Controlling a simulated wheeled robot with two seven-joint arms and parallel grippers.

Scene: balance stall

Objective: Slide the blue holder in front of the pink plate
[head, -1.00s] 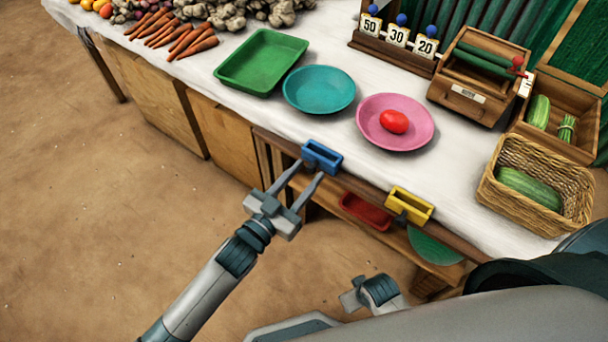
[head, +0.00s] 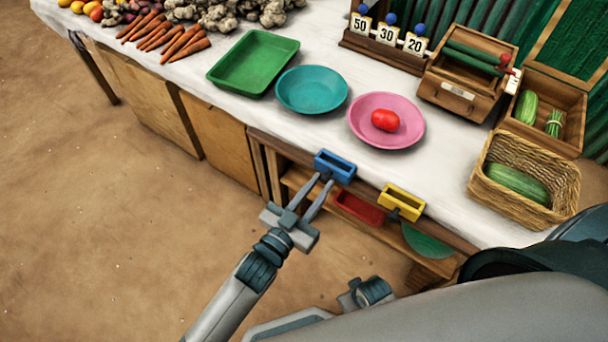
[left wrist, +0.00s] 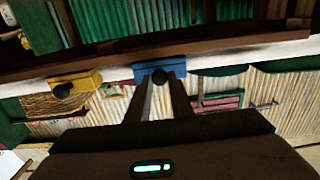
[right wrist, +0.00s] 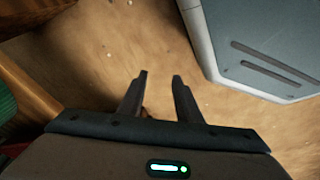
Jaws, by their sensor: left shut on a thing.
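The blue holder (head: 335,167) sits on the rail along the table's front edge, between the teal plate and the pink plate and nearer the pink one. The pink plate (head: 362,133) lies on the table with a red tomato (head: 385,120) on it. My left gripper (head: 321,184) is shut on the blue holder from the front. In the left wrist view the fingers close at the dark knob under the blue holder (left wrist: 150,70). My right gripper (right wrist: 160,75) has its fingers apart, empty, low over the dirt ground.
A yellow holder (head: 402,200) sits farther right on the same rail. A teal plate (head: 311,89) and green tray (head: 253,60) lie to the left. A red tray (head: 360,208) is on the shelf below. A wicker basket (head: 525,182) stands at the right.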

